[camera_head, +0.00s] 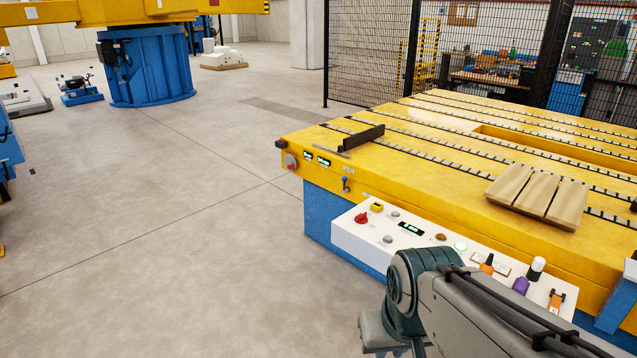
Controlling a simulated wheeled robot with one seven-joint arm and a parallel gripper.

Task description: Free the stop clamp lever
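A black upright stop bar (361,138) stands across the slats at the left end of the yellow table (420,152). A thin grey rod (331,149) lies on the table top beside the bar's near end. A small lever with a blue knob (345,183) stands on the yellow front face below it, roughly upright. Which of these two is the stop clamp lever, I cannot tell. My arm comes in from the bottom right, in front of the table and well short of both.
A white control panel (350,236) with a red knob (361,218) and buttons runs along the table front. A marker, a purple item and a small orange tool lie on its right part. Wooden boards (538,195) rest on the table.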

